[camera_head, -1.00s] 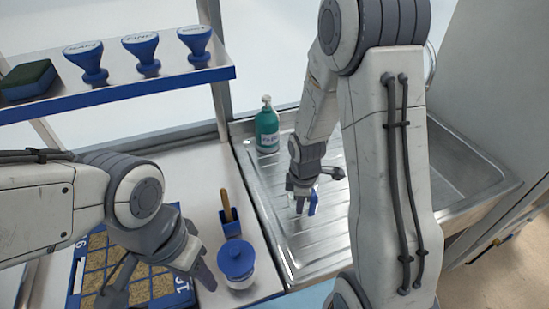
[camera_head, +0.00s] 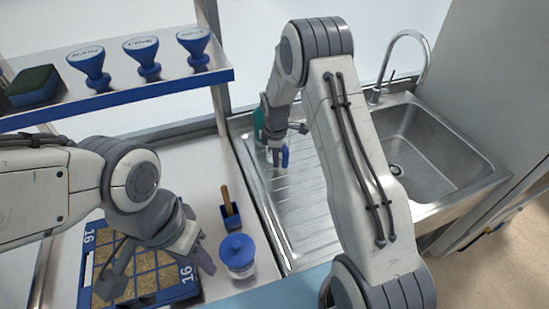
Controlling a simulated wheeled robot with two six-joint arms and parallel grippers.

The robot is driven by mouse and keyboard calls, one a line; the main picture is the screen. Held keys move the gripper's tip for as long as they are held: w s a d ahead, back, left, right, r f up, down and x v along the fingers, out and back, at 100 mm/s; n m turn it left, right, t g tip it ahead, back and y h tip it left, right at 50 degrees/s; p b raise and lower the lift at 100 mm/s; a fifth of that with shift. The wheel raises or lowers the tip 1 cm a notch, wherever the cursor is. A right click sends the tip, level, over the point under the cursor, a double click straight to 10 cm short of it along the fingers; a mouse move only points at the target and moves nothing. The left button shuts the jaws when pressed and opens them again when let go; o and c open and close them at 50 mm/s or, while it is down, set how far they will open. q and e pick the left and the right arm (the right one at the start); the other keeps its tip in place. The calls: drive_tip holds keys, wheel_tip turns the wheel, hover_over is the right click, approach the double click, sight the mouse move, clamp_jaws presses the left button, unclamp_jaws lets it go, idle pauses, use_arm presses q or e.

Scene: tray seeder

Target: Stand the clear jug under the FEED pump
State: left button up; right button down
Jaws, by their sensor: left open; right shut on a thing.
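The teal pump bottle (camera_head: 259,122) stands at the back left of the drainboard, right behind my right gripper. My arm hides most of it, including its pump head and label. I cannot tell whether the jug is under the spout. My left gripper (camera_head: 196,258) is open and empty, between the seed tray and the blue-lidded jar.
A blue seed tray (camera_head: 188,290) lies under my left arm. A blue-lidded jar (camera_head: 238,262) and a blue holder with a wooden-handled tool (camera_head: 231,217) stand near the drainboard. A shelf (camera_head: 130,96) carries blue stampers and a sponge. The sink basin (camera_head: 430,150) is empty.

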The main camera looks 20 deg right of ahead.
drive_tip(key=shift+w, duration=0.6)
drive_tip(key=shift+w+f+p, duration=0.1)
drive_tip(key=shift+p, duration=0.2)
drive_tip(key=shift+f, duration=0.6)
drive_tip(key=shift+f, duration=0.15)
drive_tip(key=c, duration=1)
unclamp_jaws()
drive_tip(key=shift+c, duration=0.2)
